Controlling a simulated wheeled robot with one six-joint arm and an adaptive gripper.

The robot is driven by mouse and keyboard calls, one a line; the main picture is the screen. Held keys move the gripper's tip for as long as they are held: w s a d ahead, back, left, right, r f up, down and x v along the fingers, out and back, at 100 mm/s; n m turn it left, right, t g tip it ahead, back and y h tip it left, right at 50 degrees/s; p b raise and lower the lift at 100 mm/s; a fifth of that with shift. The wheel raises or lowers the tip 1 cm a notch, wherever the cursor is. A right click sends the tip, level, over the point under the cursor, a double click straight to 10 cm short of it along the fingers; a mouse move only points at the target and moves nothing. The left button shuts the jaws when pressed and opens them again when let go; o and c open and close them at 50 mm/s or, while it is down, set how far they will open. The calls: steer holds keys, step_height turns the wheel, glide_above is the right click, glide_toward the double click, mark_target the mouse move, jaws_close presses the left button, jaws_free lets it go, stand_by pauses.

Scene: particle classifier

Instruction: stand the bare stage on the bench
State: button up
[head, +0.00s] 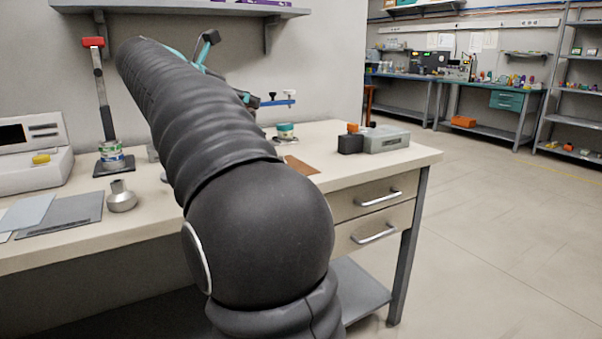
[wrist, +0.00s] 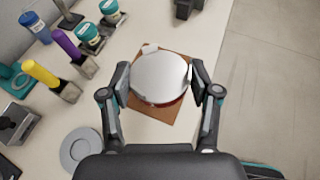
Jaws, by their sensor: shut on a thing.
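The stage appears to be the round piece with a pale silver top and a dark red lower edge (wrist: 158,75) in the wrist view. My gripper (wrist: 160,80) is shut on it, one finger on each side. A brown mat (wrist: 172,113) lies on the bench (wrist: 145,130) below it. I cannot tell whether the stage touches the mat or hangs above it. In the head view my arm covers the stage and most of the gripper. The brown mat (head: 300,165) shows beside the arm there.
In the wrist view a flat grey ring (wrist: 80,151) lies at lower left. Yellow-handled (wrist: 45,77) and purple-handled (wrist: 72,50) tools and teal-banded jars (wrist: 88,35) stand left. A grey box device (head: 386,138) is near the bench's right end.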

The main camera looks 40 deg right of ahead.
steer(key=s+d+f+m+g+b, duration=0.25)
steer(key=s+f+b, duration=0.35)
steer(key=s, duration=0.3)
steer(key=shift+g, duration=0.25)
steer(key=w+f, duration=0.2)
steer(key=w, duration=0.1)
steer(key=w+d+f, duration=0.1)
steer(key=w+f, duration=0.1)
steer(key=w, duration=0.2)
steer(key=w+f, duration=0.3)
steer(key=w, duration=0.1)
steer(key=shift+d, duration=0.25)
steer(key=shift+f+b, duration=0.55)
steer(key=shift+f, duration=1.5)
steer(key=shift+f, duration=0.15)
steer(key=o, duration=1.3)
steer(key=shift+r, duration=0.25)
steer(key=v, duration=0.6)
steer(key=p+v, duration=0.1)
steer(key=v, duration=0.5)
steer(key=shift+w+f, duration=0.15)
steer(key=shift+f, duration=0.1)
